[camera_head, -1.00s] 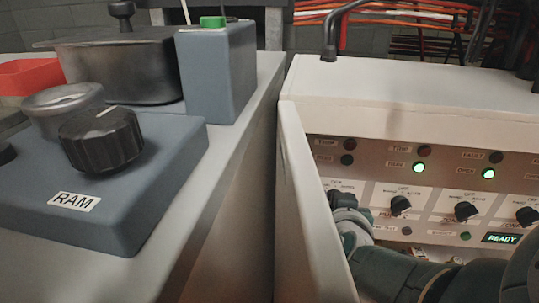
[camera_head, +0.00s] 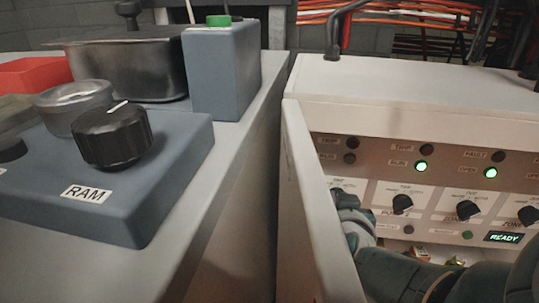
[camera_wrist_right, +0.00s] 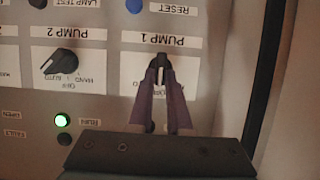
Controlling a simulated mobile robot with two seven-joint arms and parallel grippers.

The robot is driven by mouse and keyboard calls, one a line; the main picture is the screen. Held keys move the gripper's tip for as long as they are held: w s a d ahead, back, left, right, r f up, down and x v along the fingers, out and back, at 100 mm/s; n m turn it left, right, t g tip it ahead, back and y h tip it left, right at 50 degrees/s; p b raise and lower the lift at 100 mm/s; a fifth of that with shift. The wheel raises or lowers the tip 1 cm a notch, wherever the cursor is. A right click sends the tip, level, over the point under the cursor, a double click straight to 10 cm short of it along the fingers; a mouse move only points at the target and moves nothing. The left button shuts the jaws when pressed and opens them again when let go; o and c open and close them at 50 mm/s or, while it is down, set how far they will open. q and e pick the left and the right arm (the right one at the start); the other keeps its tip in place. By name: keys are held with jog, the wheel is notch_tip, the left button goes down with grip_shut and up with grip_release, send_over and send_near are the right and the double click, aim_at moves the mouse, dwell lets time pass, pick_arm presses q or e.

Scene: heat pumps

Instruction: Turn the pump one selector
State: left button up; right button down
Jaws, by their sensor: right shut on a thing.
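The pump one selector (camera_wrist_right: 160,76) is a small black knob with a pale pointer line, under the upside-down PUMP 1 label in the right wrist view. My right gripper (camera_wrist_right: 161,70) has its two fingers closed around it, one on each side. The pointer line stands nearly upright in that view. In the head view, my right gripper (camera_head: 346,202) is at the left end of the panel and hides this selector. My left gripper does not show.
The pump 2 selector (camera_wrist_right: 59,63) is beside it, and a lit green RUN lamp (camera_wrist_right: 62,120) sits nearby. The cabinet's pale side wall (camera_head: 316,200) stands close left of my gripper. A blue-grey box labelled RAM (camera_head: 150,200) is on the left counter.

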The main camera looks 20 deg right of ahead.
jog(key=shift+d, duration=0.1)
jog(key=shift+s+d+f+m+t+y+b, duration=0.15)
jog(key=shift+m+t+y+b, duration=0.3)
jog(key=shift+m, duration=0.55)
jog(key=shift+s+d+f+m+t+y+b, duration=0.1)
jog(key=shift+d+m+t+y+b, duration=0.15)
jog(key=shift+m+t+y, duration=0.55)
jog(key=shift+s+d+f+m+t+y+b, duration=0.15)
jog(key=shift+m+y+b, duration=0.15)
jog(key=shift+m, duration=0.9)
jog(key=c, duration=0.9)
grip_release()
jog(key=shift+w+r, duration=0.1)
jog(key=shift+r, duration=0.05)
jog(key=shift+o, duration=0.2)
jog(key=shift+w, duration=0.1)
